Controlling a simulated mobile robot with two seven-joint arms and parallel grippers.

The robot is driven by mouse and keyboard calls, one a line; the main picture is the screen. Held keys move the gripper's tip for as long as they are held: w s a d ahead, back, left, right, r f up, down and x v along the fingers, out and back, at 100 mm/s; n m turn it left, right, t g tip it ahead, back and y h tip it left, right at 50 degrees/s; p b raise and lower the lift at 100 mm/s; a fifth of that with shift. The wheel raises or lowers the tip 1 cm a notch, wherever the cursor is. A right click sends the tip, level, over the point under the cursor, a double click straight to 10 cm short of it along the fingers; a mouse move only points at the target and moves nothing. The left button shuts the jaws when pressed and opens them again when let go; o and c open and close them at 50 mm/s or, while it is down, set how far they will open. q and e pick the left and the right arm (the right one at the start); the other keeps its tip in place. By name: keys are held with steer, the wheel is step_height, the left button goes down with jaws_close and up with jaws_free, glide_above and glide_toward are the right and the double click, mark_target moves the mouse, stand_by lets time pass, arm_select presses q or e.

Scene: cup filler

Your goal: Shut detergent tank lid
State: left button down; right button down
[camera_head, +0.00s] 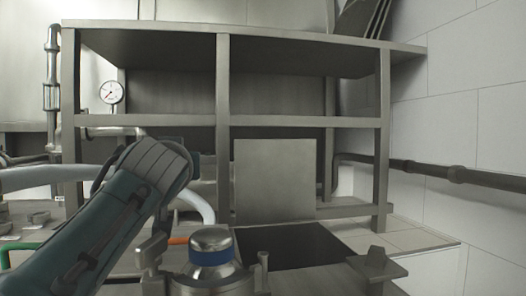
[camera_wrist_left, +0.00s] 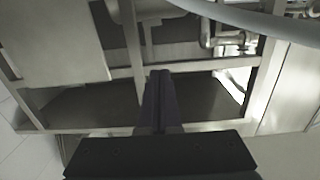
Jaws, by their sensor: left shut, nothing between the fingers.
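A flat grey square panel (camera_head: 275,180) stands upright behind a dark square area (camera_head: 292,250) in the head view; it looks like the tank lid standing open, though I cannot be sure. A similar pale panel (camera_wrist_left: 55,42) shows at the upper left in the left wrist view. My left arm reaches in from the left, its wrist left of the panel, with its fingers hidden in the head view. In the left wrist view my left gripper (camera_wrist_left: 158,76) is shut and empty, apart from the panel. My right gripper is not in view.
A metal shelf frame (camera_head: 222,90) stands around the panel. A domed metal vessel with a blue band (camera_head: 211,252) stands at the front, near my left arm. A grey bracket (camera_head: 376,264) is at front right. A dark pipe (camera_head: 455,174) runs along the right wall.

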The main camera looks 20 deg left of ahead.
arm_select(q)
steer(key=shift+r, duration=0.1)
stand_by(0.4)
step_height(320, 180, up, 20)
steer(key=p, duration=0.4)
steer(key=shift+p, duration=0.35)
